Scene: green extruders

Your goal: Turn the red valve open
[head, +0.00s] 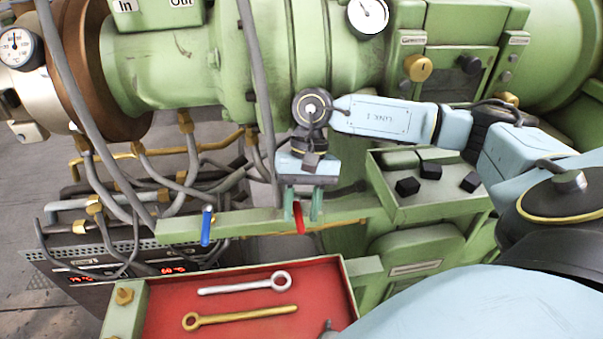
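The red valve (299,217) is a slim red handle on the green rail, hanging down and slightly tilted. My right gripper (302,206) points down at it from above. Its two greenish fingers stand apart, one on each side of the handle's upper part, with a gap showing. The gripper looks open; whether a finger touches the handle I cannot tell. The valve's mount behind the handle is partly hidden by the fingers. My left gripper is not in view.
A blue valve handle (207,226) hangs on the same green rail (250,222), to the left. A red tray (240,318) below holds a silver wrench (245,285) and a gold wrench (240,317). Hoses and pipes crowd the left. A box with black knobs (430,198) stands right.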

